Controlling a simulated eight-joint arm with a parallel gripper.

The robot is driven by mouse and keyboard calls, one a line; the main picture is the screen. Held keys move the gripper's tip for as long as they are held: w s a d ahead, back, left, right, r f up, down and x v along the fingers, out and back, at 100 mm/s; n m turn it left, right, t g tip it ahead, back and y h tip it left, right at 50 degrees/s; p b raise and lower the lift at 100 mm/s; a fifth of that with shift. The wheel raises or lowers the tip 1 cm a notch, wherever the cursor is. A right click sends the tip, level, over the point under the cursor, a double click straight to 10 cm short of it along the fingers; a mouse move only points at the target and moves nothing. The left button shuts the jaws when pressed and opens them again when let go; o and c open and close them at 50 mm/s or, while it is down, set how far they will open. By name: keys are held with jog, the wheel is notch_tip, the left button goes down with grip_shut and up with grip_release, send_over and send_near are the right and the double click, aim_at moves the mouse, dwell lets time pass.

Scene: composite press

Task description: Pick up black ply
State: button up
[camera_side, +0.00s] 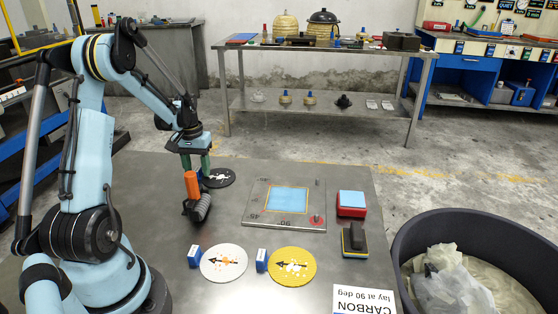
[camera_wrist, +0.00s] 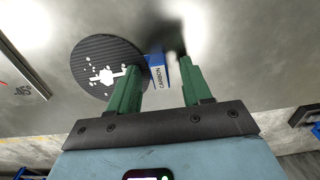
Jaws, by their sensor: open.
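The black ply (camera_side: 221,180) is a dark disc with white marks, lying flat on the grey table (camera_side: 345,215). In the wrist view, the black ply (camera_wrist: 92,58) shows its weave and white marks at the upper left, partly behind the left finger. My gripper (camera_side: 196,165) is over the table at the ply's left and far side. In the wrist view, its green fingers (camera_wrist: 160,72) stand well apart with nothing gripped. The exact height above the ply is unclear.
A roller with an orange handle (camera_side: 192,185) stands near my gripper. A white ply (camera_side: 223,262) and a yellow ply (camera_side: 293,267) lie in front, each with a blue block. A plate (camera_side: 258,219) with a blue sheet is right. A black bin (camera_side: 405,243) stands beyond.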

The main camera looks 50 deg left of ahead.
grip_shut()
jog(key=shift+r, duration=0.15)
